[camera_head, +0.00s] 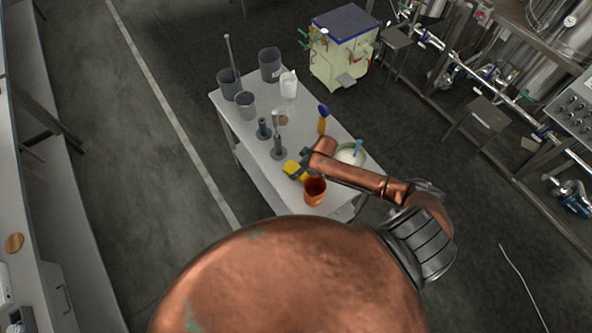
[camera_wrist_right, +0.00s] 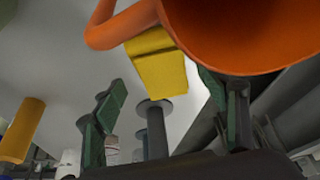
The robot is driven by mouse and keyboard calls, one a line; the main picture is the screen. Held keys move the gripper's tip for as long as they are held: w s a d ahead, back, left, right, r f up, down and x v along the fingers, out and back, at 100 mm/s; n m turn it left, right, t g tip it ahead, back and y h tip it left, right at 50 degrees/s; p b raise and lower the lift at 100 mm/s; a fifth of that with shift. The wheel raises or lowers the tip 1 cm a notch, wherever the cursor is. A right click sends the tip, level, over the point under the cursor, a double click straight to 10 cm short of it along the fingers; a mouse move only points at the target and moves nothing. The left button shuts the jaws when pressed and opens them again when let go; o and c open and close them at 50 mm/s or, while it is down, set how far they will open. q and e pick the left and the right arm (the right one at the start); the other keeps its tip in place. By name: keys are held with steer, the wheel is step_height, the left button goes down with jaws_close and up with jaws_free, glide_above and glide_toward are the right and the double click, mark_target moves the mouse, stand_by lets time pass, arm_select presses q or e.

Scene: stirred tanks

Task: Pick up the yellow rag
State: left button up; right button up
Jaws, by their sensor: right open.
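The yellow rag (camera_head: 292,168) lies on the white table, near its front, just left of the orange mug (camera_head: 314,191). In the right wrist view the rag (camera_wrist_right: 160,66) shows as a yellow block ahead of the fingers, partly covered by the mug. My right gripper (camera_head: 304,159) is beside the rag in the head view. In the wrist view the right gripper (camera_wrist_right: 163,90) is open, its green-padded fingers apart with nothing held. The orange mug (camera_wrist_right: 240,35) is close above the right finger. My left gripper is in neither view.
The white table (camera_head: 258,163) also holds grey stands (camera_head: 278,148), grey beakers (camera_head: 246,105), a white jug (camera_head: 288,84), a blue-and-yellow tool (camera_head: 323,118) and a white bowl (camera_head: 348,155). A cream machine (camera_head: 342,50) stands behind. The floor left of the table is clear.

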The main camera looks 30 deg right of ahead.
steer(key=shift+x, duration=1.4)
steer(key=c, duration=1.2)
steer(key=shift+r, duration=0.15)
steer(key=shift+c, duration=0.2)
